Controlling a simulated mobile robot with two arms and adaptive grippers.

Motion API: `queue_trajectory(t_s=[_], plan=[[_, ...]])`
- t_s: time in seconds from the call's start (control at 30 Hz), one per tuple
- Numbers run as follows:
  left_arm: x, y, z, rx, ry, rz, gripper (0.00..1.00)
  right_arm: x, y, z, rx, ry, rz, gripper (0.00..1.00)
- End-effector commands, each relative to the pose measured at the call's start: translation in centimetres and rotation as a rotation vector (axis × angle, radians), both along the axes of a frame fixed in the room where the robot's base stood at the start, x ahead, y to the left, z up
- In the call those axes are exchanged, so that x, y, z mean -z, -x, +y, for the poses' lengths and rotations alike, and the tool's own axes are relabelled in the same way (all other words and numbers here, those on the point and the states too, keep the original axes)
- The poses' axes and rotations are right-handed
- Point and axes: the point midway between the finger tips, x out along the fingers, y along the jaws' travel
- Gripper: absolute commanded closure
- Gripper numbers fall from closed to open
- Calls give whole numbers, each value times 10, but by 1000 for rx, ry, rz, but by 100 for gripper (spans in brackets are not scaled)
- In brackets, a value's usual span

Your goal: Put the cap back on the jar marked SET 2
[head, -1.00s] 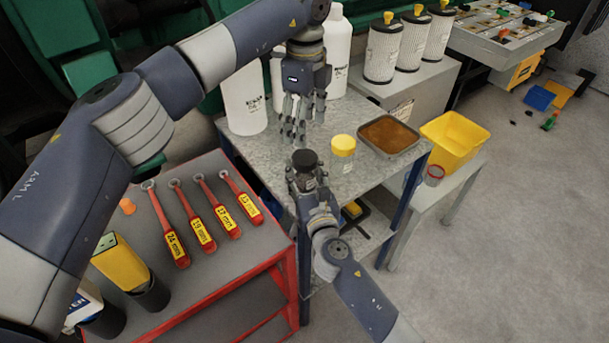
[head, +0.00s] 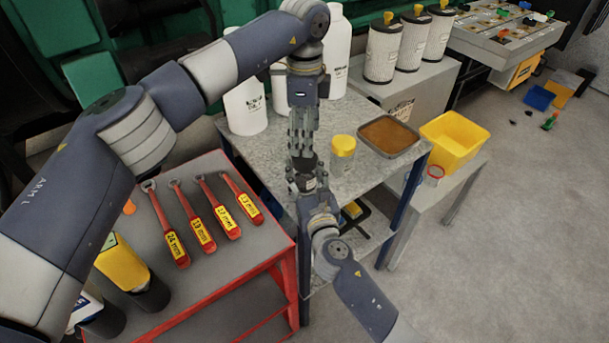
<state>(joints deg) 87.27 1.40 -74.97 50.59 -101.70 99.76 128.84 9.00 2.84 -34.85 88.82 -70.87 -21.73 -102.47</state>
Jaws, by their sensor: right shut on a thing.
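A small jar (head: 308,183) with a dark top (head: 303,163) is held upright by my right gripper (head: 307,188), which is shut around it at the table's front edge. Whether the dark top is a cap or the jar's open mouth cannot be told. My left gripper (head: 303,148) points straight down, its fingertips at the dark top; the fingers hide part of it, so their grip is unclear. A second jar with a yellow cap (head: 343,146) stands on the grey metal table (head: 266,150), just right of the grippers. No SET 2 marking is readable.
White bottles (head: 245,108) stand at the table's back left. A tray of brown material (head: 389,136) lies at the right, beside a yellow bin (head: 453,138) on a lower stand. A red cart (head: 215,280) with several wrenches is at left. White filters (head: 383,52) stand behind.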

Motion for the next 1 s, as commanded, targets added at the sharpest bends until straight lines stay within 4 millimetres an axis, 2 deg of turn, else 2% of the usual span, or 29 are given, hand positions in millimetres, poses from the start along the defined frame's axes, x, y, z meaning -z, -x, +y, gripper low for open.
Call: queue_trajectory(t_s=[0.1, 0.3, 0.47, 0.73, 0.93, 1.0], plan=[[21, 0, 1, -1, 0, 2, 36, 0, 0, 0, 0, 0, 0, 100], [45, 0, 1, -1, -1, 0, 36, 0, 0, 0, 0, 0, 0, 100], [53, 0, 0, -1, 0, 0, 36, 0, 0, 0, 0, 0, 0, 100], [54, 0, 0, -1, 0, -1, 36, 0, 0, 0, 0, 0, 0, 100], [53, 0, 0, -1, -1, -1, 81, 0, 0, 0, 0, 0, 0, 100], [53, 0, 0, -1, -1, -1, 83, 0, 0, 0, 0, 0, 0, 100]])
